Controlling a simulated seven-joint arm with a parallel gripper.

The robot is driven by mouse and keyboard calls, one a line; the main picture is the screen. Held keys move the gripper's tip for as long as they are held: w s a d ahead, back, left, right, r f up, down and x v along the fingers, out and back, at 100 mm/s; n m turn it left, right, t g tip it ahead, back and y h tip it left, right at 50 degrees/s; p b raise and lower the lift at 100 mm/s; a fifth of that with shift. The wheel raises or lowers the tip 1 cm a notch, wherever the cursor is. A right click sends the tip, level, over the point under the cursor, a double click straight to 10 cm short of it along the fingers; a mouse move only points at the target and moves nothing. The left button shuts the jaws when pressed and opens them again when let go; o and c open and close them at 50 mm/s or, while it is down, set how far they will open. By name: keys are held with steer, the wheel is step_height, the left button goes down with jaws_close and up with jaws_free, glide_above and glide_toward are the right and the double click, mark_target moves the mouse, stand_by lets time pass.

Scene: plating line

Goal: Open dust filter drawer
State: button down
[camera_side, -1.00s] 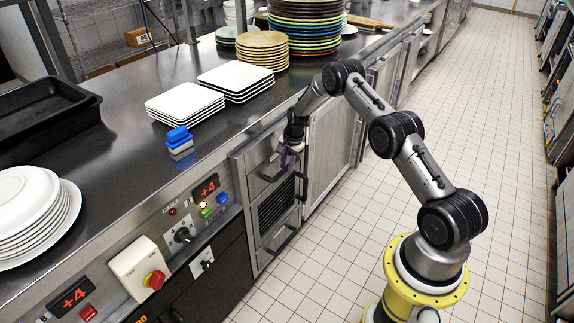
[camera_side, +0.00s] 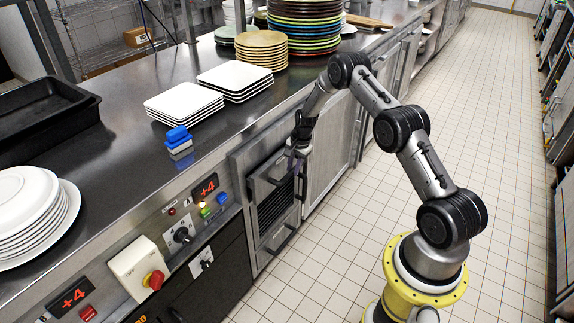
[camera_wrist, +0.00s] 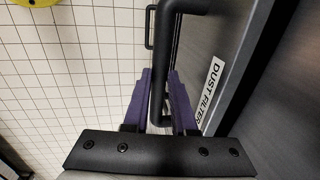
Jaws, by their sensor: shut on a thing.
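The dust filter drawer (camera_side: 260,186) is the upper grey drawer in the cabinet below the counter, and it stands partly pulled out in the side view. In the wrist view its grey front (camera_wrist: 228,48) carries a white label reading "DUST FILTER" (camera_wrist: 210,90). My gripper (camera_side: 297,151) is at the drawer's handle, its tips hard to make out in the side view. In the wrist view the purple fingers of my gripper (camera_wrist: 160,80) lie on both sides of the dark bar handle (camera_wrist: 162,55) and are shut on it.
A lower handle (camera_side: 281,238) sits below the vented panel. Control knobs and buttons (camera_side: 205,212) are left of the drawer. The tiled floor in front of the cabinet is clear.

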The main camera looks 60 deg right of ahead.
steer(key=s, duration=2.8)
steer(key=shift+s, duration=0.35)
steer(key=c, duration=0.7)
jaws_free()
steer(key=r, duration=0.4)
steer(key=s+r, duration=0.1)
steer(key=r, duration=0.4)
steer(key=s+r, duration=0.1)
steer(key=r, duration=0.3)
steer(key=shift+s+r, duration=0.25)
steer(key=shift+r, duration=0.05)
